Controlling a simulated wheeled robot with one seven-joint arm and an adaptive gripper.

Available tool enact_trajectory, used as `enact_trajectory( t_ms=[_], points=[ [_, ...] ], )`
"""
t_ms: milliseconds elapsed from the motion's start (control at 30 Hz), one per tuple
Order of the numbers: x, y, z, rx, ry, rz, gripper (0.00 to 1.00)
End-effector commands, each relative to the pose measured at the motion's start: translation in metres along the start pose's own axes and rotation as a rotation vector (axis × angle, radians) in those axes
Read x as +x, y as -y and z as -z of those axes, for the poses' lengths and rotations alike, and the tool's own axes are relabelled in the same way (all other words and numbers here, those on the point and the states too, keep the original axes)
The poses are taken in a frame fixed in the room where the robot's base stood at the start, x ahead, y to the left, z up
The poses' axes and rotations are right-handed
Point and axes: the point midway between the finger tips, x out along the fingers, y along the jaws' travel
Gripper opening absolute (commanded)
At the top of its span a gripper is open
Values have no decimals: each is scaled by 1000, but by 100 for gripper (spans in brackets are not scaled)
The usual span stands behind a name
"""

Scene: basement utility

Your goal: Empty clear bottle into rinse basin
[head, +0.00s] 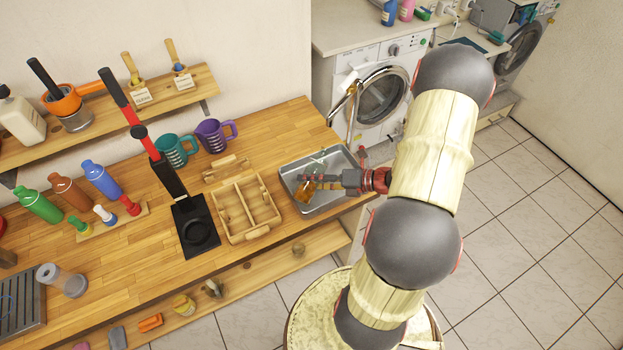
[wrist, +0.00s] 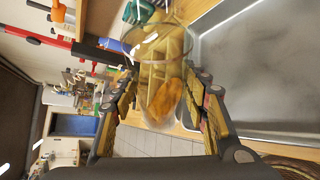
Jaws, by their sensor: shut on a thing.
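My gripper (head: 318,182) reaches in from the right over the grey metal rinse basin (head: 342,160). It is shut on the clear bottle (head: 304,193), which has an amber patch, apparently its contents. In the wrist view the see-through bottle (wrist: 158,50) sits between the two fingers of my gripper (wrist: 164,92), with the amber part low in it. The bottle is over the left part of the basin in the head view. Its exact tilt and its mouth are hard to make out. The basin also shows in the wrist view (wrist: 260,60), to the right of the bottle.
A wooden divided tray (head: 232,237) stands left of the basin. Purple (head: 211,136) and teal (head: 172,151) mugs stand behind it, and a black-and-red lever press (head: 190,225) is farther left. A curved metal faucet (head: 352,105) rises behind the basin.

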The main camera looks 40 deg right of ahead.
Motion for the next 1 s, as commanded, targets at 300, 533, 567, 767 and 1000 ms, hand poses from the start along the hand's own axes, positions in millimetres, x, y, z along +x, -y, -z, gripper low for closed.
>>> enact_trajectory(
  t_ms=[300,533,567,767,1000],
  points=[
    [2,2,3,43,-8,-19,9],
    [6,6,10,130,-28,-55,9],
    [6,7,11,139,-30,-59,9],
    [8,9,14,182,-39,-76,9],
    [9,10,15,189,-41,-79,9]
  ],
)
